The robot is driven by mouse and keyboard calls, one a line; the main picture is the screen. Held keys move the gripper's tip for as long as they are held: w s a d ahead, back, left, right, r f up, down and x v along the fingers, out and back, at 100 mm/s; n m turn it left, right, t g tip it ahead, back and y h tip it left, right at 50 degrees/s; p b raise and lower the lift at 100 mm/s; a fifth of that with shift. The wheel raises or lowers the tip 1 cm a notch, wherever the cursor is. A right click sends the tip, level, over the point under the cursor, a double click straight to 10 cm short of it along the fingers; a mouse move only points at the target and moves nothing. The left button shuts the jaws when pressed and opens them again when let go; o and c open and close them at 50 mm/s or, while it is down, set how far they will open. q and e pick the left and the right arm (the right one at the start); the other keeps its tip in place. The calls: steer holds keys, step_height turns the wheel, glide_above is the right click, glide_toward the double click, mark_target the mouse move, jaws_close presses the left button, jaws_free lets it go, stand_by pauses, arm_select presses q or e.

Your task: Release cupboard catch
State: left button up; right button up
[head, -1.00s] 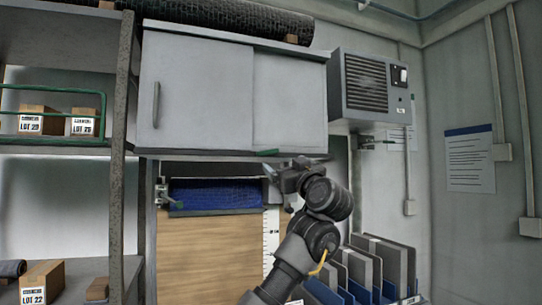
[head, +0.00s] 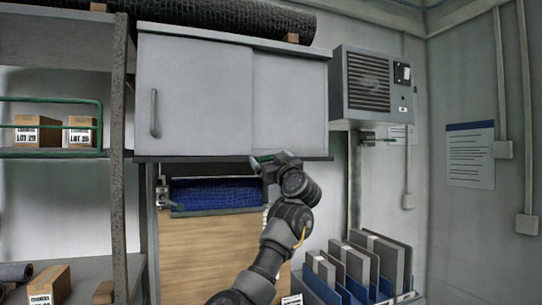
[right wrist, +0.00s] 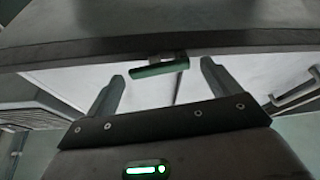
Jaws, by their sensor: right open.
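The cupboard (head: 195,85) is a grey wall unit with two front panels and a vertical handle (head: 154,113) at its left. A small green catch (head: 264,158) sits under its bottom edge near the middle. In the right wrist view the catch (right wrist: 160,68) is a green bar hanging below the cupboard's underside. My right gripper (head: 268,160) is at the catch, just under the cupboard. In the wrist view its two fingers (right wrist: 160,80) are apart, one on each side of the green bar, with gaps showing. My left gripper is not in view.
A grey vented box (head: 368,82) hangs on the wall right of the cupboard. Upright grey panels (head: 350,262) stand at the lower right. A shelf post (head: 119,150) and cartons (head: 37,130) are at the left.

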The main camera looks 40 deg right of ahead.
steer(key=c, duration=1)
steer(key=shift+f+m+b, duration=0.35)
steer(key=shift+m+b, duration=0.25)
steer(key=shift+b, duration=0.65)
steer(key=shift+m+h+b, duration=0.3)
steer(key=shift+h, duration=0.1)
steer(key=shift+m+h, duration=0.6)
steer(key=shift+m, duration=0.4)
steer(key=shift+g, duration=0.3)
steer(key=o, duration=1)
